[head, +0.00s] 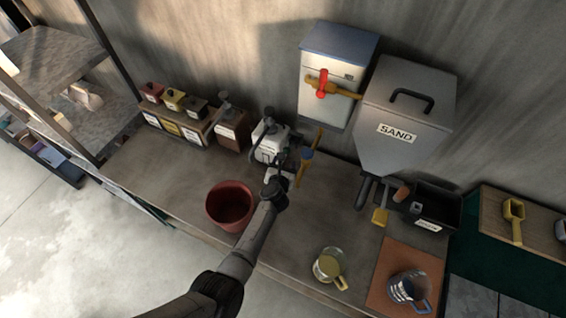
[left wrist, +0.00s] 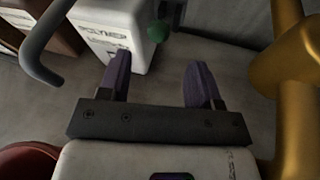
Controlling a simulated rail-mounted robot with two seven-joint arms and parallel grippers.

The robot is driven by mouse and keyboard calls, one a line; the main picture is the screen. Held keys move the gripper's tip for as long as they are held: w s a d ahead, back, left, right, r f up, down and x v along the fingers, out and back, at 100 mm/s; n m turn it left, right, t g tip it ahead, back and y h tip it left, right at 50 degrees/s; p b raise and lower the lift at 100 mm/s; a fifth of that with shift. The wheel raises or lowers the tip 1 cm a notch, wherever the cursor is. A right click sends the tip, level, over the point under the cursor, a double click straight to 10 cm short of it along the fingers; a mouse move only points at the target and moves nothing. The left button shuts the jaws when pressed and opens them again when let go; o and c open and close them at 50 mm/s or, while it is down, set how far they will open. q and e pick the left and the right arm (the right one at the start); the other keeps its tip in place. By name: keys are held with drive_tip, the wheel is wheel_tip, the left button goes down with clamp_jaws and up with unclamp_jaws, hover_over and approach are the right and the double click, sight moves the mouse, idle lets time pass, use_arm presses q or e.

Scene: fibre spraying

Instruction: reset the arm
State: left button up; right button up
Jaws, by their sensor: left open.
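My left arm reaches up from the bottom of the head view. My left gripper (head: 279,166) is over the bench, just in front of the white polymer container (head: 268,145). In the left wrist view its two purple fingers (left wrist: 158,80) stand wide apart with nothing between them. The labelled polymer container (left wrist: 113,38) is beyond the left finger there, and a green knob (left wrist: 158,31) shows past the gap. A large gold part (left wrist: 295,65) is close on the right. My right gripper is not in view.
A red bucket (head: 229,203) stands left of my forearm. The sand hopper (head: 403,110) and the blue-lidded dispenser (head: 332,75) are at the wall. Two mugs, one clear (head: 328,264) and one with a blue handle (head: 408,287), stand front right. Bench left of the bucket is clear.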

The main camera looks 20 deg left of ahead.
use_arm(q)
drive_tip(key=shift+d+r, duration=0.1)
idle(0.3)
drive_tip(key=s+d+r+m+t+h+p, duration=0.25)
drive_tip(key=s+r+m+h+p, duration=0.25)
drive_tip(key=s+r+m+h, duration=0.7)
drive_tip(key=s+d+f+m+g+y, duration=0.15)
drive_tip(key=s+m+g, duration=0.35)
drive_tip(key=s+m, duration=0.55)
drive_tip(key=s+f+m+g+y, duration=0.2)
drive_tip(key=s+m+g, duration=0.3)
drive_tip(key=s+m, duration=0.55)
drive_tip(key=s+a+r+m+g+y, duration=0.3)
drive_tip(key=s+a+m+y, duration=0.2)
drive_tip(key=s, duration=0.6)
drive_tip(key=shift+s+a, duration=0.15)
drive_tip(key=shift+a, duration=0.6)
drive_tip(key=shift+y, duration=0.25)
